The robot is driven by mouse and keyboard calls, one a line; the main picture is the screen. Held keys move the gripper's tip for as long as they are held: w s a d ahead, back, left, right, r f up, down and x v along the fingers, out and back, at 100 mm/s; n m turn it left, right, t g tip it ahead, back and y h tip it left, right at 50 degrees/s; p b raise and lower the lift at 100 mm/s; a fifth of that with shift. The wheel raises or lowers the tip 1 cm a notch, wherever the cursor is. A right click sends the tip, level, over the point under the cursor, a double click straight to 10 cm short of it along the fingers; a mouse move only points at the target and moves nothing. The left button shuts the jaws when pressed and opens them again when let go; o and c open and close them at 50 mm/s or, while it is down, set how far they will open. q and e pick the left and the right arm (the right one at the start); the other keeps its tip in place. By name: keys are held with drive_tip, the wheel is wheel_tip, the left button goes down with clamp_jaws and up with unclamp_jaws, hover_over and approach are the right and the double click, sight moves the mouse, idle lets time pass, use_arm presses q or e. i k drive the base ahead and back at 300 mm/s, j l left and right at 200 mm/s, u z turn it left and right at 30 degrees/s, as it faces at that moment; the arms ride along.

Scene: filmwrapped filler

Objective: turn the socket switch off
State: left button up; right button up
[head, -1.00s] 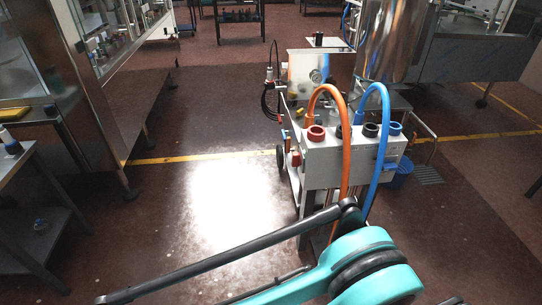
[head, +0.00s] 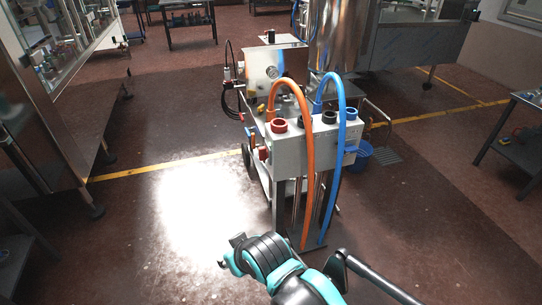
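A pale grey box (head: 292,157) on a wheeled cart stands in the middle of the head view. Red (head: 279,125), black (head: 330,117) and blue (head: 352,115) round fittings sit on its top. A small red part (head: 264,153) is on its left side; I cannot tell whether this is the socket switch or how it is set. One of my teal and black arms reaches in at the bottom, in front of the cart and apart from the box. No gripper fingers show clearly.
An orange hose (head: 309,170) and a blue hose (head: 337,170) loop down in front of the box. A blue bucket (head: 362,152) stands at its right. A steel machine (head: 60,120) is at left and a dark table (head: 512,150) at right. Floor is open around the cart.

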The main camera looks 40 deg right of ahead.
sight(263, 151)
drive_tip(key=z, duration=1.2)
drive_tip(key=i, duration=0.6)
drive_tip(key=i+j+z, duration=0.1)
drive_tip(key=i, duration=0.55)
